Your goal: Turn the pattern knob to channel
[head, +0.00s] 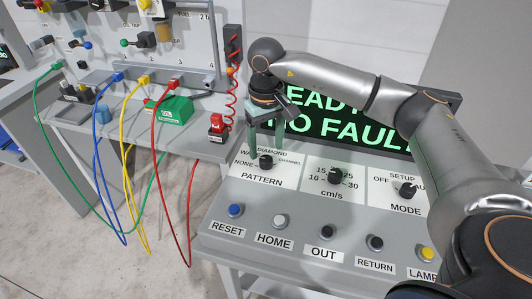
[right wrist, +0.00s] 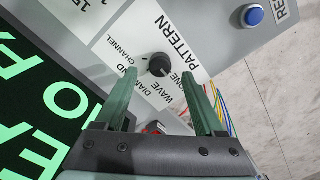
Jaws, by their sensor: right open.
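The pattern knob (head: 265,161) is a small black knob on a white plate labelled PATTERN, at the left of the control panel. The labels NONE, WAVE, DIAMOND and CHANNEL are set around it. My right gripper (head: 266,147) is open above the plate, its green fingers pointing down on either side of the knob. In the right wrist view the knob (right wrist: 160,65) shows between the open fingertips (right wrist: 159,74), with a gap on each side. I cannot tell clearly which label the knob points to. My left gripper is not in view.
The speed knob (head: 335,176) and mode knob (head: 408,190) sit to the right. Buttons, including blue RESET (head: 235,211), line the front. A screen (head: 340,125) reading READY, NO FAULT stands behind. Coloured cables (head: 97,165) hang from the bench at left.

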